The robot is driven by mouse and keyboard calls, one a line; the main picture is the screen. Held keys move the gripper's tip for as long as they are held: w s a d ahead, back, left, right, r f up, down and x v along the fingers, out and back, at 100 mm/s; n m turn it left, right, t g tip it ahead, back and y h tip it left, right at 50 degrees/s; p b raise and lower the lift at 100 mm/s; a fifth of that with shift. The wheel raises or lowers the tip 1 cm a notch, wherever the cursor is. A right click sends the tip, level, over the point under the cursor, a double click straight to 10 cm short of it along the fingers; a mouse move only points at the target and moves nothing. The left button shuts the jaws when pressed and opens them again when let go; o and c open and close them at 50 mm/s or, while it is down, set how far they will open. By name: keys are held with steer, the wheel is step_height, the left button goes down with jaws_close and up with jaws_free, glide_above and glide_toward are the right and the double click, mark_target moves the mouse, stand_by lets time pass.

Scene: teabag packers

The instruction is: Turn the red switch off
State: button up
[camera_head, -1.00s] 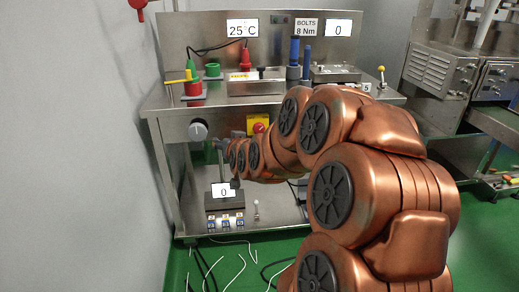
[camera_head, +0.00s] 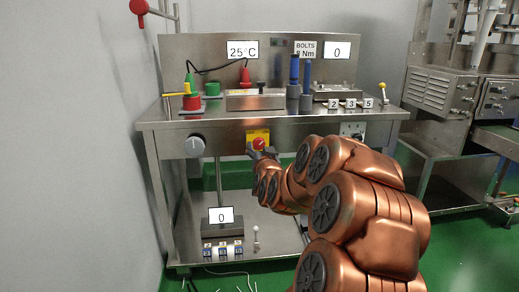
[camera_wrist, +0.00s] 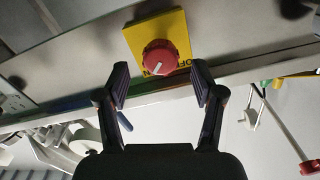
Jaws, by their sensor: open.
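The red switch (camera_head: 259,143) is a round red knob on a yellow plate (camera_head: 251,134), set in the front panel of the steel bench. In the wrist view the red knob (camera_wrist: 160,58) shows a white mark on its face, and its yellow plate (camera_wrist: 178,24) carries lettering partly hidden by the knob. My gripper (camera_wrist: 160,82) is open, with one finger on each side of the knob in that view and nothing between them. In the head view my gripper (camera_head: 262,153) is small and just below the knob. I cannot tell whether the fingers touch it.
A grey dial (camera_head: 195,146) is on the panel to the left, and a white socket plate (camera_head: 352,130) to the right. The bench top (camera_head: 225,112) carries a red pot, blue-handled tools and number blocks. A display box (camera_head: 222,229) stands on the lower shelf.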

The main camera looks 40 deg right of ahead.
mark_target(259, 145)
steer(key=shift+b+x, duration=0.5)
steer(key=shift+x, duration=1.35)
steer(key=c, duration=1.1)
steer(key=shift+c, duration=0.2)
